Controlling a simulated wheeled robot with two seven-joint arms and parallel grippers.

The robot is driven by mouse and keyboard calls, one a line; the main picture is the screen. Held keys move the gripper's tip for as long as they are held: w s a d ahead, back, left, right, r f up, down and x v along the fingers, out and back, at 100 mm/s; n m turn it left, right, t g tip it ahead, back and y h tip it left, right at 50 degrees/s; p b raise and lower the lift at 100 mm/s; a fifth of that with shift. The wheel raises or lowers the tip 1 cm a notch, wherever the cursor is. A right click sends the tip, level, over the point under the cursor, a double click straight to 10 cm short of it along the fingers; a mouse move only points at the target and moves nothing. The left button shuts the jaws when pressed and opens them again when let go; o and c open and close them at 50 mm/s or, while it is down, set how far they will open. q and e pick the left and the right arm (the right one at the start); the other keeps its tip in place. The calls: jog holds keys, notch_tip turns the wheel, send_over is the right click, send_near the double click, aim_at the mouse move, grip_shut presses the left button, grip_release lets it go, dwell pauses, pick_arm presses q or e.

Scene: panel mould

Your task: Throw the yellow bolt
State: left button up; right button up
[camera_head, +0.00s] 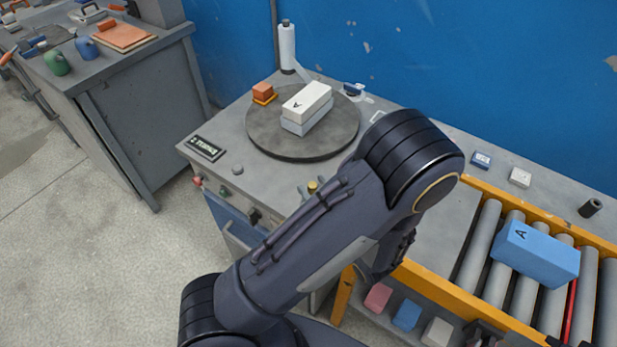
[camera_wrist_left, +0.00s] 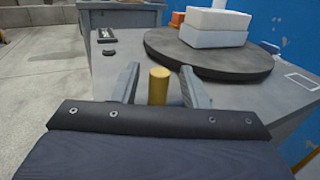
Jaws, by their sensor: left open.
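The yellow bolt (camera_wrist_left: 158,86) shows as a short upright yellow cylinder in the left wrist view, at the near side of the grey workbench. My left gripper (camera_wrist_left: 161,88) is open, with one grey finger on each side of the bolt and a visible gap on both sides. In the head view its fingertips (camera_head: 311,191) are partly hidden by my arm. The bolt's lower end is hidden behind the gripper body. My right gripper is not in view.
A round dark turntable (camera_head: 265,135) carries a white block (camera_head: 307,99) marked A on a pale block. A small label display (camera_head: 205,148) lies at the bench's left corner. A roller conveyor (camera_head: 478,245) with a blue block (camera_head: 537,255) stands right.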

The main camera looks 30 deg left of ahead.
aim_at(315, 189)
pick_arm(q)
jog(key=shift+x, duration=1.65)
grip_shut()
